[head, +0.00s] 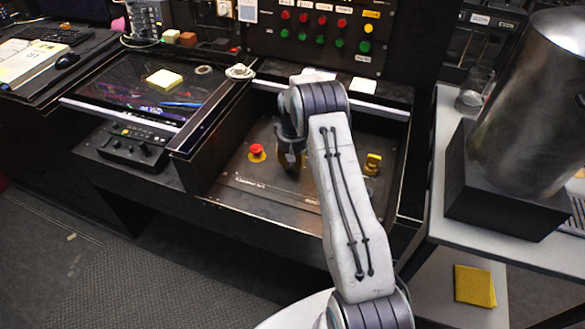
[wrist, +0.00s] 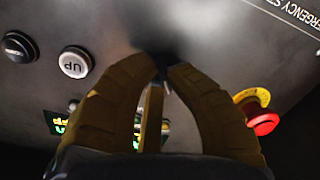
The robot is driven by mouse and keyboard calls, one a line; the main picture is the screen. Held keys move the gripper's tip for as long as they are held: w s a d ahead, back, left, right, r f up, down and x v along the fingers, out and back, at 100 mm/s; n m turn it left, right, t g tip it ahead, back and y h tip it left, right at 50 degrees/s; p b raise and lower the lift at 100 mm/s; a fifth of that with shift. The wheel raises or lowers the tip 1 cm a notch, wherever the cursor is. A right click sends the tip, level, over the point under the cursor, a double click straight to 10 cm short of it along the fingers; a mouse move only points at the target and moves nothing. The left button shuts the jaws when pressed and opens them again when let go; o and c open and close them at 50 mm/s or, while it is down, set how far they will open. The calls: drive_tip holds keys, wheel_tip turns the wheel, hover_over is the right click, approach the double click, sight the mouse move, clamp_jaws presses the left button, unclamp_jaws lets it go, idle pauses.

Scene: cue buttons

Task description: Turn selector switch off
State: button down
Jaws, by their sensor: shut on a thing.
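My gripper (head: 290,160) reaches down over the dark control panel (head: 270,190) in the head view, to the right of the red stop button (head: 257,149). In the wrist view my gripper (wrist: 165,68) has its two brown fingers closed together at the tips, around a small dark part at the panel face. This part seems to be the selector switch, but the fingers and dark shadow hide most of it, and its turned position cannot be told. The red stop button with its yellow ring also shows at the right in the wrist view (wrist: 262,122).
A white UP button (wrist: 75,62) and a black button (wrist: 18,46) sit left of the fingers. Green-lit labels show partly behind them. A yellow part (head: 372,163) is on the panel's right.

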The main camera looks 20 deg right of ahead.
drive_tip(key=shift+f+n+b, duration=0.1)
drive_tip(key=shift+n+b, duration=0.35)
drive_tip(key=shift+n, duration=0.75)
drive_tip(key=c, duration=1.2)
unclamp_jaws()
drive_tip(key=shift+w, duration=0.1)
wheel_tip(320, 180, up, 12)
